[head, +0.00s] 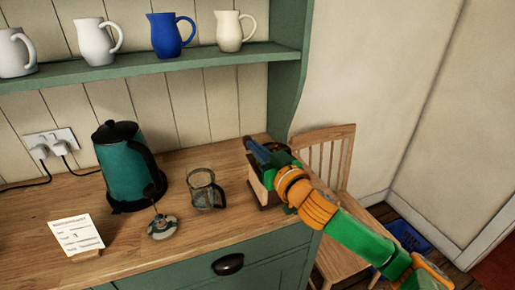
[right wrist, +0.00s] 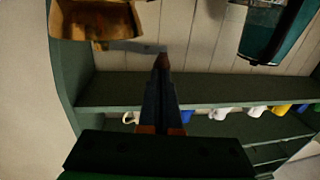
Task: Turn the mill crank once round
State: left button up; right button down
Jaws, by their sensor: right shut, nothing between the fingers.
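The mill (head: 262,187) is a small wooden box near the right end of the wooden counter. My right arm and gripper cover much of its top, so I cannot make out the crank in the head view. My right gripper (head: 254,148) is shut and empty, with its dark blue fingers pointing up and left, above or in front of the mill. In the right wrist view the shut fingers (right wrist: 161,75) point toward the panelled wall. A wooden body, likely the mill (right wrist: 95,22), shows at the upper left, apart from them. My left gripper is not in view.
A teal kettle (head: 122,165), a glass jug (head: 204,192), a small grey metal item (head: 162,227) and a paper card (head: 77,234) stand left of the mill. A green shelf (head: 150,64) with several jugs hangs above. A wooden chair (head: 328,150) stands at right.

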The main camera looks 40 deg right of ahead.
aim_at(244, 143)
jog(key=w+m+g+h, duration=0.1)
jog(key=m+h, duration=0.1)
jog(key=h, duration=0.1)
jog(key=w+m+g+h+b, duration=0.1)
jog(key=w+m+h, duration=0.1)
jog(key=h, duration=0.1)
jog(key=w+m+g+h+b, duration=0.1)
jog(key=m+h, duration=0.1)
jog(key=h, duration=0.1)
jog(key=shift+w+a+f+g, duration=0.15)
jog(key=shift+w+g, duration=0.05)
jog(key=shift+g, duration=0.1)
jog(key=shift+w+d+m+b, duration=0.25)
jog(key=shift+w+m+b, duration=0.05)
jog(key=shift+w+b, duration=0.15)
jog(key=shift+b+x, duration=0.3)
jog(key=shift+x, duration=0.5)
jog(key=shift+d+r, duration=0.15)
jog(key=shift+r, duration=0.05)
